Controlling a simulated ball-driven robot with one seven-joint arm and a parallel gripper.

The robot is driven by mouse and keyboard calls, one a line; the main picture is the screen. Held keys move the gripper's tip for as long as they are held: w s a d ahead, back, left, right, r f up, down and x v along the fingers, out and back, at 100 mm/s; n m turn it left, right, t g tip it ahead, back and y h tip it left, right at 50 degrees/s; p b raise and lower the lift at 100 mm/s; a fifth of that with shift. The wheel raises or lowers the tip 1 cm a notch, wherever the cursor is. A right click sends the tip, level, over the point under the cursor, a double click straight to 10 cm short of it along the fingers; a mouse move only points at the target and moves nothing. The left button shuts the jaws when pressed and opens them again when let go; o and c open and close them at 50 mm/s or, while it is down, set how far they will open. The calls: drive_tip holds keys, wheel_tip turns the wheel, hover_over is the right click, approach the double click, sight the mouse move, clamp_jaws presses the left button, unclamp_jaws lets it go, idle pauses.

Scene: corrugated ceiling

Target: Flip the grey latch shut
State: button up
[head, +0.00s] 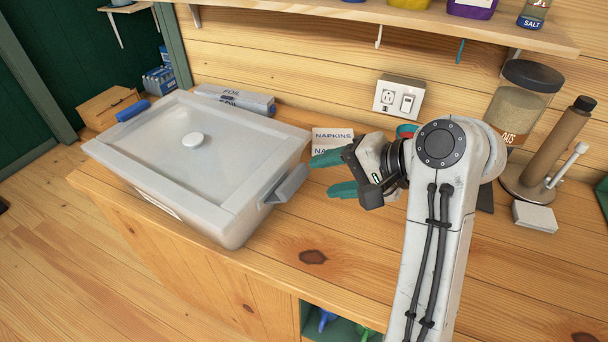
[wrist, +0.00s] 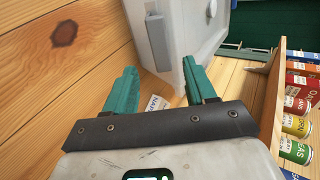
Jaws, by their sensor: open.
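A translucent grey-white storage box (head: 215,207) with a pale lid (head: 160,145) stands on the wooden counter. The grey latch (head: 287,186) is on the box's right side and sticks outward from the wall, tilted up. It also shows in the wrist view (wrist: 157,40) as a grey bar on the box. My gripper (head: 334,174) has teal fingers and is to the right of the latch, apart from it. In the wrist view the fingers (wrist: 158,75) are spread with nothing held between them, pointing toward the box.
A blue latch (head: 132,110) is on the box's far left side. A foil box (head: 235,98) and a napkins pack (head: 332,140) lie behind. An oats jar (head: 520,100) and a paper-towel stand (head: 550,150) are right. The counter in front of my gripper is clear.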

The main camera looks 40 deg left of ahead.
sight(296, 181)
drive_tip(key=x, duration=0.7)
drive_tip(key=shift+a+f+p, duration=0.25)
drive_tip(key=shift+a+p, duration=0.05)
drive_tip(key=shift+r, duration=0.1)
clamp_jaws()
